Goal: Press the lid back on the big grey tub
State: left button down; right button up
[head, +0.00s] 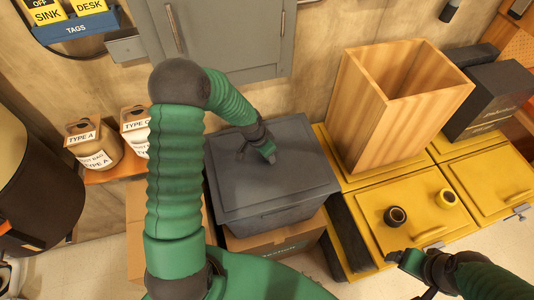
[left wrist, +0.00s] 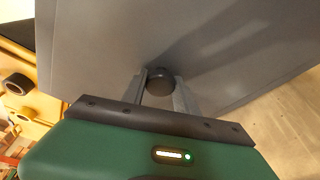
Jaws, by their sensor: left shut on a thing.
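The big grey tub (head: 285,216) stands on a cardboard box in the middle of the head view. Its grey lid (head: 285,180) lies over the top; I cannot tell whether its rim is fully seated all round. My left gripper (head: 270,158) reaches down to the middle of the lid. In the left wrist view its fingers (left wrist: 158,92) are shut on the dark round knob (left wrist: 160,80) of the lid (left wrist: 210,50). In the head view the gripper hides the knob. My right gripper (head: 400,262) is at the lower right, away from the tub; its jaw opening is unclear.
A tall open wooden box (head: 370,120) stands right of the tub on yellow cabinets (head: 400,235), with tape rolls (head: 395,215) in front. A grey wall cabinet (head: 235,35) hangs behind the tub.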

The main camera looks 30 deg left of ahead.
pick_arm(q)
jog(key=shift+c, duration=2)
grip_release()
jog(key=shift+r, duration=0.1)
jog(key=shift+r+p, duration=3.05)
jog(key=shift+r, duration=0.4)
grip_shut()
jog(key=shift+f, duration=0.2)
